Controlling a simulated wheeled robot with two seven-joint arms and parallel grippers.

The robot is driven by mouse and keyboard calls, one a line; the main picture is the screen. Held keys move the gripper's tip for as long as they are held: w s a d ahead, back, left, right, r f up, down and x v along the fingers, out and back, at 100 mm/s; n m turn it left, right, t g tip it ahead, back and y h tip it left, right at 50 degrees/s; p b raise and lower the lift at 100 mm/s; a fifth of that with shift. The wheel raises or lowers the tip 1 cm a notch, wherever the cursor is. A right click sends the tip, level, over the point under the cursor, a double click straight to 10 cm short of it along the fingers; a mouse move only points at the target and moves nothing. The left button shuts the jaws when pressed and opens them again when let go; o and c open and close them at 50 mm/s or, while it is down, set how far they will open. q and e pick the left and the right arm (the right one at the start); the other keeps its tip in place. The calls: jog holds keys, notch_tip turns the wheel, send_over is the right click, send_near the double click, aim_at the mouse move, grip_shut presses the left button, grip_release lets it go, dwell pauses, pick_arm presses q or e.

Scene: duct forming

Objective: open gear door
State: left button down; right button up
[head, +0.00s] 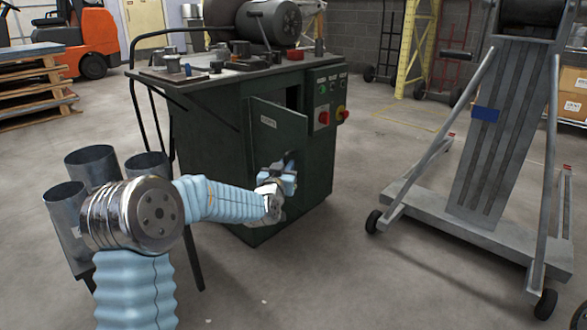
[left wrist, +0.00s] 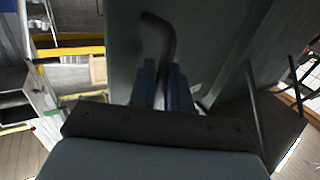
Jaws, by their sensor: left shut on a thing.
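The dark green machine cabinet (head: 205,150) stands in the middle of the head view. Its small gear door (head: 276,132), with a pale label, stands ajar, and a dark gap shows behind its upper right edge. My left gripper (head: 287,172) is in front of the door's lower part and hides some of it. In the left wrist view my left gripper's blue fingers (left wrist: 163,88) are shut on a dark bent handle (left wrist: 162,35). A grey-green panel lies behind the handle. The handle is hidden in the head view. My right gripper is not in view.
Red knobs and buttons (head: 324,118) sit right of the door. Metal cylinders (head: 92,165) stand at the left, close to my left arm. A wheeled grey lift stand (head: 470,230) is at the right. The floor between cabinet and stand is clear.

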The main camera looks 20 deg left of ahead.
pick_arm(q)
jog(key=shift+s+a+m+h, duration=0.6)
jog(key=shift+s+a+h, duration=0.35)
jog(key=shift+a+h, duration=0.15)
jog(key=c, duration=1.3)
grip_release()
jog(key=shift+o, duration=0.2)
jog(key=s, duration=1.3)
jog(key=shift+s, duration=0.4)
